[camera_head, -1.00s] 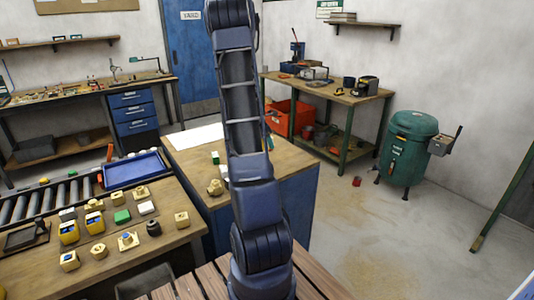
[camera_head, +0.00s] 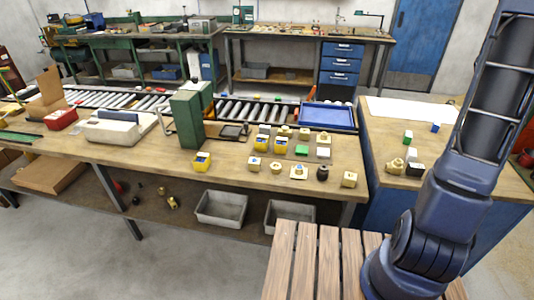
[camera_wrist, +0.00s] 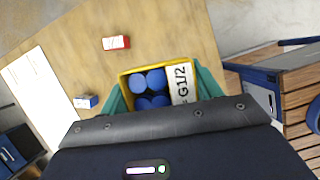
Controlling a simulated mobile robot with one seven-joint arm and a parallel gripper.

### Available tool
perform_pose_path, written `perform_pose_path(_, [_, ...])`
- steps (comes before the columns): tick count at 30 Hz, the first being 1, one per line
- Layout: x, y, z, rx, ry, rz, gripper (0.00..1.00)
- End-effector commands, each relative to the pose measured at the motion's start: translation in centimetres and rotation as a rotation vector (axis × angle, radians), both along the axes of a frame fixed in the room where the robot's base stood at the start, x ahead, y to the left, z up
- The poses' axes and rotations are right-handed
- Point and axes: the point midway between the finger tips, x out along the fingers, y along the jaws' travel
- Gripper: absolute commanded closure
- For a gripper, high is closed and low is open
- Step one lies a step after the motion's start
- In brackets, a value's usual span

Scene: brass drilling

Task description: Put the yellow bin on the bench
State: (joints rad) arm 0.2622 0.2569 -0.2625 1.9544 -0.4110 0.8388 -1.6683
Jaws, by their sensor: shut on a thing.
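In the wrist view, my gripper (camera_wrist: 161,97) is shut on a yellow bin (camera_wrist: 124,75). The bin holds several blue round pieces and a white label reading G1/2. The teal fingers sit on its left and right sides. A wooden top (camera_wrist: 180,30) shows beneath; I cannot tell the gap. In the head view, my arm rises at the right and its gripper is out of frame. The long wooden bench (camera_head: 228,154) carries other yellow bins (camera_head: 202,162), (camera_head: 261,143), (camera_head: 281,145).
A blue cabinet (camera_head: 385,222) with a white sheet (camera_head: 410,110) stands at right. The wrist view shows a red-white box (camera_wrist: 116,43) and blue-white box (camera_wrist: 87,101).

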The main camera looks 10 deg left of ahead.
Motion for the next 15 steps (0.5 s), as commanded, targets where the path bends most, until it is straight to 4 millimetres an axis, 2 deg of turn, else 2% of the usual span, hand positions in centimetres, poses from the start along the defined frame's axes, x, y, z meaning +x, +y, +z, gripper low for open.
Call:
perform_pose_path(5, [4.2, 5.2, -0.4, -0.003, 0.003, 0.11, 0.61])
perform_pose_path(9, [7.6, 10.4, -0.8, -0.005, 0.004, 0.213, 0.61])
perform_pose_path(15, [11.6, 18.2, -1.3, -0.009, 0.005, 0.356, 0.61])
